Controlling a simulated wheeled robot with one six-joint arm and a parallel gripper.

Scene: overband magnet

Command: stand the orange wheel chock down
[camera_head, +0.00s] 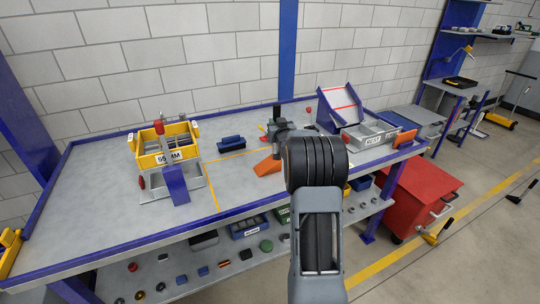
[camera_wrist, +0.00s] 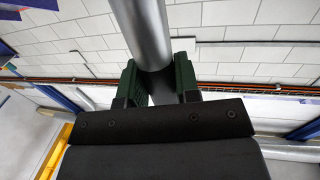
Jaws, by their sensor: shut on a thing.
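An orange wedge, the wheel chock (camera_head: 268,166), lies on the grey bench top in the head view, low and left of my arm. My gripper (camera_head: 275,130) is above and behind it in that view, partly hidden by my arm. In the wrist view the dark green jaws of my gripper (camera_wrist: 158,85) are closed on a smooth grey cylinder (camera_wrist: 142,30), which runs up out of the picture. No orange shows between the jaws there. I cannot tell whether the grey cylinder is joined to the chock.
A yellow bin stand (camera_head: 165,150) is left on the bench (camera_head: 105,200). A dark blue block (camera_head: 231,141) lies near the middle. Grey bins (camera_head: 370,135) and a sloped rack (camera_head: 340,100) stand right. The front left bench top is clear.

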